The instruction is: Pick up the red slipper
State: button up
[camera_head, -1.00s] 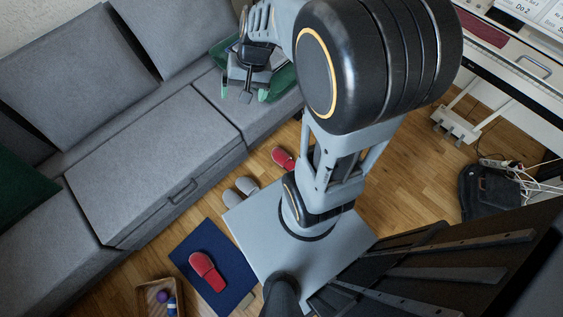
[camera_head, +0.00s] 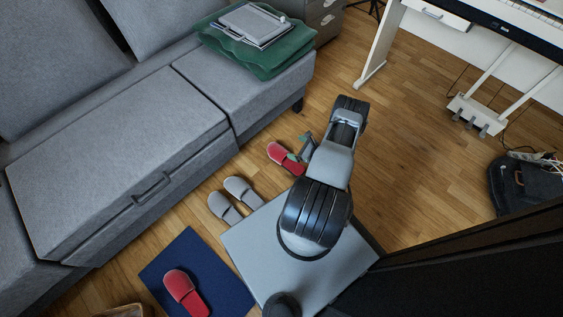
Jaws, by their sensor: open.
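One red slipper (camera_head: 281,155) lies on the wood floor in front of the sofa, near the middle of the view. My gripper (camera_head: 298,152) is open, with its green-tipped fingers over or right beside this slipper; I cannot tell whether they touch it. The fingers and arm hide part of the slipper. A second red slipper (camera_head: 185,292) lies on the dark blue mat (camera_head: 222,279) at the lower left, well away from my gripper.
A pair of grey slippers (camera_head: 243,192) lies left of my base. The grey sofa (camera_head: 120,150) bounds the left, with a green cushion (camera_head: 262,60) on it. A black bag (camera_head: 523,183) with cables lies at right. Open floor (camera_head: 410,130) stretches between sofa and piano.

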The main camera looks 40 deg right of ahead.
aim_at(282, 151)
notch_tip(282, 151, down, 8)
jog(key=s+r+m+h+b, duration=0.1)
jog(key=s+m+h+b, duration=0.1)
jog(key=s+m, duration=0.1)
jog(key=shift+t, duration=0.3)
jog(key=b+x, duration=0.1)
jog(key=x, duration=0.3)
jog(key=f+b+x, duration=0.1)
jog(key=x, duration=0.2)
jog(key=shift+w+f, duration=0.1)
jog(key=shift+w, duration=0.1)
jog(key=shift+b+x, duration=1.6)
jog(key=shift+x, duration=0.75)
jog(key=shift+w+a+f, duration=0.15)
jog(key=shift+w+a, duration=0.05)
jog(key=shift+w, duration=0.3)
jog(key=c, duration=0.6)
